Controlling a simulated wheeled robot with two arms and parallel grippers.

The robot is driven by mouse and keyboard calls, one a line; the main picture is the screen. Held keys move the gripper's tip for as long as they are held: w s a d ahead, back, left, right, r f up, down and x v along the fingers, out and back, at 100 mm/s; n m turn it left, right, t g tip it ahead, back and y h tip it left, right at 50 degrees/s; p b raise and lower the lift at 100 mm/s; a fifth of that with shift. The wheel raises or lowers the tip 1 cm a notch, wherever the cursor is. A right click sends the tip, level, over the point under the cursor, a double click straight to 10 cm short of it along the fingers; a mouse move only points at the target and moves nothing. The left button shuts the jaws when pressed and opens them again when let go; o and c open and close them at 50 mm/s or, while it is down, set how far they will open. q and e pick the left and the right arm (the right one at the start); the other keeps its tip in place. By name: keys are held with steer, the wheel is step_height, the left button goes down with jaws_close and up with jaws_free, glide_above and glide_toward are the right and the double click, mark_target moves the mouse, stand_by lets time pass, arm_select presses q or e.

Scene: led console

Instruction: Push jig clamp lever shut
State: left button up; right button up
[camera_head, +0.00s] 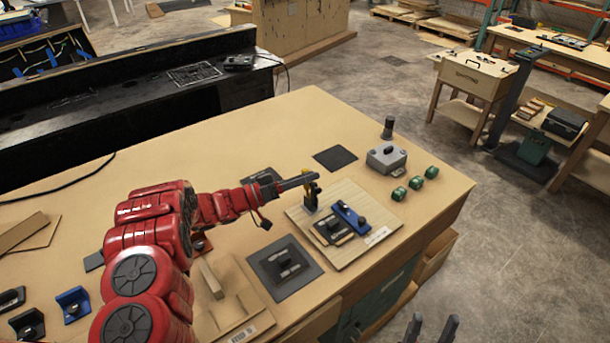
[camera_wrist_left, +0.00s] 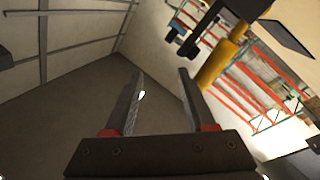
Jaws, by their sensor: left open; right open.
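The jig board (camera_head: 374,236) is a pale wooden plate on the workbench. The jig clamp (camera_head: 310,202) stands near its back left corner, with its yellow lever (camera_head: 312,186) pointing up. My left gripper (camera_head: 302,180) reaches in from the left at the height of the lever's upper part and is open. In the left wrist view the lever (camera_wrist_left: 220,66) is a yellow cylinder on a black part, to the right of the open, empty fingers (camera_wrist_left: 160,76). Whether the gripper touches the lever is unclear. My right gripper (camera_head: 431,329) shows only its fingertips at the bottom edge, apart from the board.
A blue bar (camera_head: 350,219) and a dark block (camera_head: 331,232) sit on the board. A grey box (camera_head: 386,158) and green cylinders (camera_head: 415,182) stand behind right. A dark mat (camera_head: 304,282) with a block lies front left. The bench's right front corner is clear.

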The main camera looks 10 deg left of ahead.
arm_select(q)
steer(key=s+d+r+p, duration=0.1)
steer(key=s+p, duration=0.6)
steer(key=p, duration=0.3)
steer(key=shift+r, duration=0.15)
steer(key=shift+d, duration=0.1)
steer(key=shift+s, duration=0.1)
